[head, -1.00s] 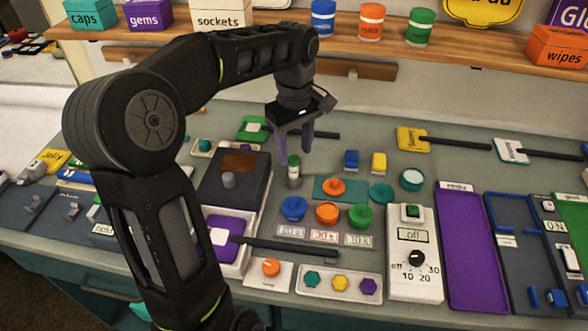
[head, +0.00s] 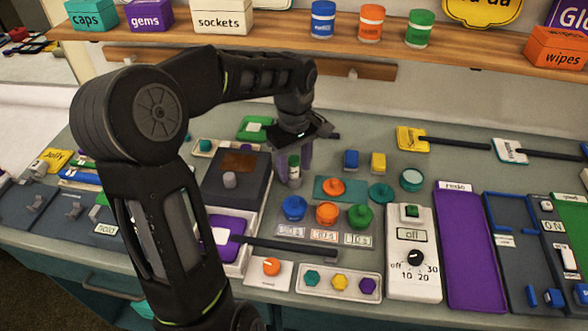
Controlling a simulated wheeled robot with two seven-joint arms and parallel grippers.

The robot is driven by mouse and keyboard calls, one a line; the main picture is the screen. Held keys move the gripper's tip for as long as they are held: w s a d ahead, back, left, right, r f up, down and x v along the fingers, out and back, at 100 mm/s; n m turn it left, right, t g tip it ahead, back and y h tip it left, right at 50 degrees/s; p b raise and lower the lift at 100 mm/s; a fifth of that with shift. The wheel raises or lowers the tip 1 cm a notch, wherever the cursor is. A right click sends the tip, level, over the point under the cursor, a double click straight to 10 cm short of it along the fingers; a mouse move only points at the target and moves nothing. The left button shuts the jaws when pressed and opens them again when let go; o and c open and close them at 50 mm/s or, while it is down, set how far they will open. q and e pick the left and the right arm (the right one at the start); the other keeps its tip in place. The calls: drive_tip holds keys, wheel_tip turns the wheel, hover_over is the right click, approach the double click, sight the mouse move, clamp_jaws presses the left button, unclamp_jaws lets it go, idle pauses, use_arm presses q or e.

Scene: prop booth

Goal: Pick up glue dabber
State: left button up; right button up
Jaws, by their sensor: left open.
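My right gripper is not in view.
A dark box (head: 237,180) stands close to the left. Blue, orange and green knobs (head: 326,213) sit in front. A shelf (head: 280,38) with boxes and jars runs behind.

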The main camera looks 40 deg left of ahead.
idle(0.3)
use_arm(q)
clamp_jaws()
idle(0.4)
